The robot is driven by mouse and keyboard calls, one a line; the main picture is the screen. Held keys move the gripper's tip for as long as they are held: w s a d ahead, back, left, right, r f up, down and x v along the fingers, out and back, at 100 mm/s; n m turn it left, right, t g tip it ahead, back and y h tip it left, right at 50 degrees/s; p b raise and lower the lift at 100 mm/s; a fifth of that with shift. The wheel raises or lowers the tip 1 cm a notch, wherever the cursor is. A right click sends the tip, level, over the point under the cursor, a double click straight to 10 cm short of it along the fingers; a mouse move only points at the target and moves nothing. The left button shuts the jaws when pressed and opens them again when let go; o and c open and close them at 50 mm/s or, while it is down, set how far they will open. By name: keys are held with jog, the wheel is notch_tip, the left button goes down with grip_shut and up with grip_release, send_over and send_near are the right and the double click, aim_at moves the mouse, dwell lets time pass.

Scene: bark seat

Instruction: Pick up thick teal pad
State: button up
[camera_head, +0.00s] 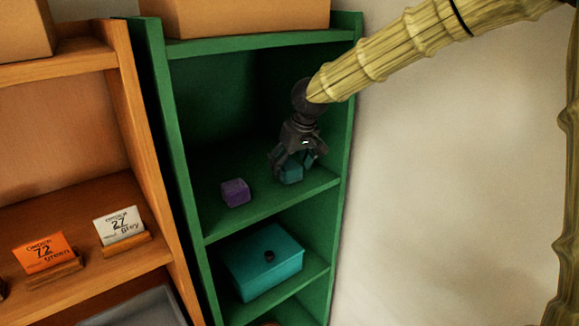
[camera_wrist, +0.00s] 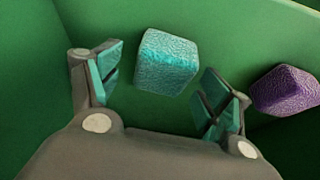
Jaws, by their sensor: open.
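The thick teal pad (camera_head: 291,173) is a small textured block on the green shelf board. In the wrist view the teal pad (camera_wrist: 166,62) lies ahead of and between my two teal-lined fingers, with a gap on both sides. My gripper (camera_head: 297,160) points down into the shelf compartment, just over the teal pad. It also shows in the wrist view (camera_wrist: 163,82), with its fingers spread and nothing held. In the head view the fingers partly hide the pad.
A purple block (camera_head: 236,192) sits left of the teal pad on the same board; it is at the right edge of the wrist view (camera_wrist: 287,91). The green shelf (camera_head: 347,120) has side walls close by. A teal box (camera_head: 262,262) stands below. An orange shelf (camera_head: 150,160) adjoins left.

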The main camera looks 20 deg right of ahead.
jog(key=shift+x, duration=0.8)
jog(key=shift+s, duration=0.1)
jog(key=shift+a, duration=0.1)
jog(key=c, duration=0.9)
jog(key=shift+r, duration=0.15)
